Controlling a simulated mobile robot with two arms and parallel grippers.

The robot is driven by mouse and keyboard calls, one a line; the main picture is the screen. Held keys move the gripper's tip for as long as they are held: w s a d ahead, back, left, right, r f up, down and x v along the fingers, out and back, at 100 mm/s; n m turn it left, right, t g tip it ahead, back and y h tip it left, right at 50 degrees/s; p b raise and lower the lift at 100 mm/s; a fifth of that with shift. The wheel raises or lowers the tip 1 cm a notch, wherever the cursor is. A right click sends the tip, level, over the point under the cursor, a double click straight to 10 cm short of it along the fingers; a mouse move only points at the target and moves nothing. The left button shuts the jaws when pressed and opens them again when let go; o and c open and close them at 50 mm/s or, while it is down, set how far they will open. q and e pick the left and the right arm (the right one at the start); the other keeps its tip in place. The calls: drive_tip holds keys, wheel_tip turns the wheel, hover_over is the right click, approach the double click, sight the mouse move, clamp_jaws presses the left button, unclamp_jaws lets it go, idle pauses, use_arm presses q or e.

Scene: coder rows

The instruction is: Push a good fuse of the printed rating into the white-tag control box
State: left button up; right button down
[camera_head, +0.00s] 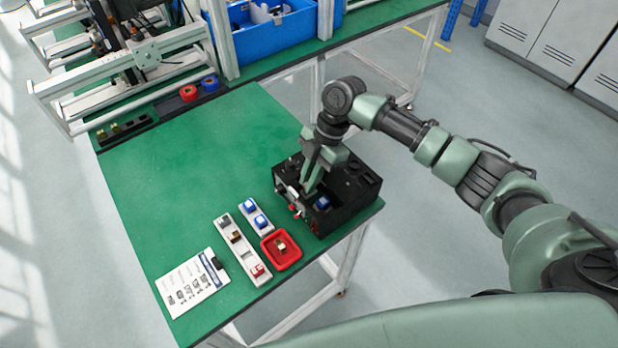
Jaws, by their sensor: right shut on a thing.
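A black control box (352,195) sits at the right edge of the green table. A small white tag (293,191) shows on its left side; its print is too small to read. A blue fuse (322,203) sits in the box's front part. My right gripper (309,190) points down into the box, left of the blue fuse. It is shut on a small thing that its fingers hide. A short white strip (256,217) holds two blue fuses, and a longer one (246,256) holds grey, brown and red ones. My left gripper is out of view.
A red dish (294,261) with a small pale-and-brown piece stands beside the strips. A printed sheet (193,285) lies at the front left. Red (188,93) and blue (210,84) rolls stand at the back. The table's middle (190,165) is clear.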

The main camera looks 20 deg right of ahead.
drive_tip(key=shift+f, duration=0.15)
idle(0.5)
drive_tip(key=c, duration=1.3)
unclamp_jaws()
drive_tip(key=shift+c, duration=0.2)
drive_tip(key=shift+w+d+r, duration=0.1)
drive_tip(key=shift+d+r, duration=0.1)
drive_tip(key=shift+r, duration=0.2)
drive_tip(key=s+b+v, duration=0.1)
drive_tip(key=b+v, duration=0.1)
drive_tip(key=v, duration=0.5)
drive_tip(key=shift+w, duration=0.4)
drive_tip(key=shift+s+f, duration=0.1)
